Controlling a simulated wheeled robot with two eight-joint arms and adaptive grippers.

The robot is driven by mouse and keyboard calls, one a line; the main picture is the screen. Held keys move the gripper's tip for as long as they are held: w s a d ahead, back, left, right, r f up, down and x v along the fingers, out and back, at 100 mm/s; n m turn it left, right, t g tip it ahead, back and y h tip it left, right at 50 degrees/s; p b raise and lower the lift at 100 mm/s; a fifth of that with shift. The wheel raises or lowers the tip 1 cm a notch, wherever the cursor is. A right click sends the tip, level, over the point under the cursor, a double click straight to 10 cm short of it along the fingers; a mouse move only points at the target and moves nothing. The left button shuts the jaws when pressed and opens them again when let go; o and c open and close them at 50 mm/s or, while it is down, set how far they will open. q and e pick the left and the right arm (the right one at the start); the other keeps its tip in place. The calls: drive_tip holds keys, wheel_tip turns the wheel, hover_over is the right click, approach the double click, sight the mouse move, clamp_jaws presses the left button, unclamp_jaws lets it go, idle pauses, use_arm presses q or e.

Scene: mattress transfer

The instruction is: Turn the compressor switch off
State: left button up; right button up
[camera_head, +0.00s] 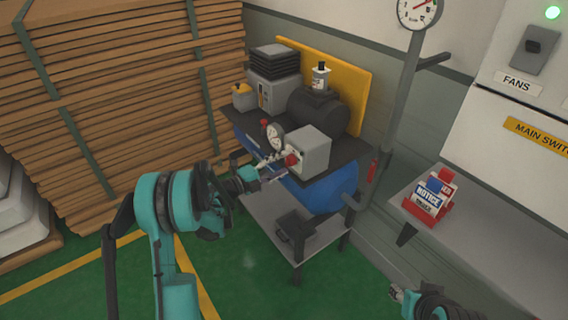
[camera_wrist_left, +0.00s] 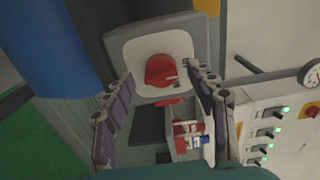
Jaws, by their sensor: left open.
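The compressor (camera_head: 325,190) has a blue tank and a dark top, and stands on a grey stand. A grey switch box (camera_head: 312,148) on its front carries a red rotary switch (camera_head: 291,160). My left gripper (camera_head: 277,171) is in front of the box, close to the switch. In the left wrist view the red switch (camera_wrist_left: 160,70) sits on a white plate, framed between the two spread fingers of my left gripper (camera_wrist_left: 158,82). Whether a finger touches it I cannot tell. My right gripper (camera_head: 398,293) is low at the lower right, small and partly cut off.
A pressure gauge (camera_head: 274,137) stands just left of the box. Stacked wooden boards (camera_head: 120,100) fill the left. A grey table (camera_head: 480,215) with a red notice holder (camera_head: 430,197) is at right, below the white FANS panel (camera_head: 515,82). Green floor is free in front.

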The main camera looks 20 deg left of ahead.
use_arm(q)
drive_tip(key=v, duration=1)
drive_tip(key=shift+s+a, duration=0.15)
wheel_tip(320, 180, up, 21)
drive_tip(key=a+n+t+y, duration=0.3)
drive_tip(key=n+t+y, duration=0.3)
drive_tip(key=n+y, duration=0.8)
drive_tip(key=s+d+f+n+g+h, duration=0.1)
drive_tip(key=s+d+f+n+g, duration=0.2)
drive_tip(key=s+f, duration=0.3)
drive_tip(key=s+d+f+n+g+h, duration=0.1)
drive_tip(key=s+d+f+n+g, duration=0.3)
drive_tip(key=s, duration=0.8)
drive_tip(key=s+d+f+n+g+h, duration=0.1)
drive_tip(key=s+d+f+n+g, duration=0.3)
drive_tip(key=s+f, duration=0.5)
drive_tip(key=d+g, duration=0.2)
drive_tip(key=d, duration=0.1)
drive_tip(key=shift+s, duration=0.3)
